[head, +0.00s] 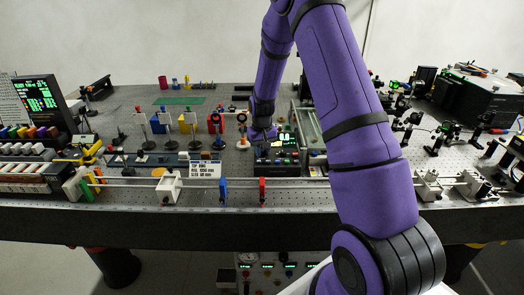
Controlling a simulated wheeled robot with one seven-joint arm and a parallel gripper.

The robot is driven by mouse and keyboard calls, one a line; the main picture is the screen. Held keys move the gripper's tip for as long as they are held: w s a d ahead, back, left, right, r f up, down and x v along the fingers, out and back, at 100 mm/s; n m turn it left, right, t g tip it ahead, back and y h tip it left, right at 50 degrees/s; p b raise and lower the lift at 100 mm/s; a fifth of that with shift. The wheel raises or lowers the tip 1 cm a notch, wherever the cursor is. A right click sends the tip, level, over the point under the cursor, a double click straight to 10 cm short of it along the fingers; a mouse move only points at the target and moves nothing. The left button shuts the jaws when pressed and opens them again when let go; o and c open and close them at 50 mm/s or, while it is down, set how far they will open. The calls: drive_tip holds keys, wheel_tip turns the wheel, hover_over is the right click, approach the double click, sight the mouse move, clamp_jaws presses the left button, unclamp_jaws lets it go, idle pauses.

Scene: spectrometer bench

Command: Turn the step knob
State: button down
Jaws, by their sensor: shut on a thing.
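My gripper (263,138) points down at the left part of a small black control box (277,158) with a lit green display (287,139). The box stands near the front middle of the bench. The gripper is shut on the step knob at the box's top; the fingertips and the knob are small and mostly hidden by the gripper itself. How far the knob is turned cannot be told.
A front rail (330,180) carries a blue (222,190) and a red holder (262,191). Posted optics crowd the left; black instruments (484,100) fill the right. My arm hides the bench's right middle.

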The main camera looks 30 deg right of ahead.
drive_tip(key=c, duration=1.3)
unclamp_jaws()
wheel_tip(320, 180, up, 11)
drive_tip(key=shift+f, duration=0.1)
